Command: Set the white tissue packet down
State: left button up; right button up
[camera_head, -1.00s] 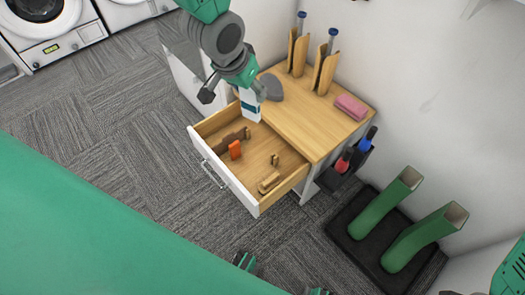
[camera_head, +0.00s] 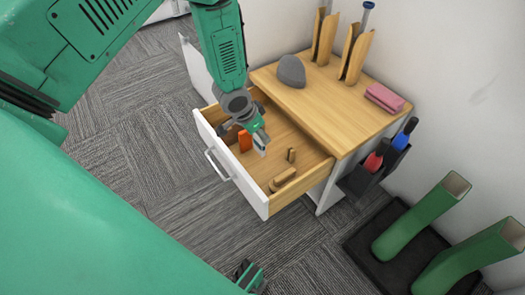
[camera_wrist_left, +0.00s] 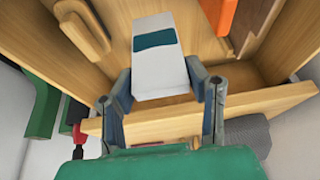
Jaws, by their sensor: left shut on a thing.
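The white tissue packet (camera_wrist_left: 160,78) has a teal label and sits between the two fingers of my left gripper (camera_wrist_left: 163,92) in the left wrist view. In the head view my left gripper (camera_head: 259,140) is over the open drawer (camera_head: 236,181), and only a small part of the packet (camera_head: 262,150) shows below it. The gripper is shut on the packet. I cannot tell whether the packet touches the drawer floor.
The drawer holds an orange item (camera_head: 244,140), a wooden brush-like block (camera_head: 283,180) and a small wooden piece (camera_head: 291,155). The wooden cabinet top (camera_head: 325,105) carries a grey stone-like object (camera_head: 291,71) and a pink block (camera_head: 385,97). Green boots (camera_head: 425,215) stand at right.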

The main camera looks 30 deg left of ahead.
aim_at(257, 145)
pick_arm(q)
jog(key=f, duration=0.2)
jog(key=f+b, duration=0.1)
jog(key=f, duration=0.1)
jog(key=f+b, duration=0.1)
jog(key=f, duration=0.1)
jog(key=shift+a+f, duration=0.25)
jog(key=shift+f+b, duration=0.35)
jog(key=shift+b, duration=0.05)
jog(key=shift+d+r, duration=0.15)
jog(key=shift+c, duration=0.3)
jog(key=o, duration=0.9)
jog(key=shift+o, duration=0.2)
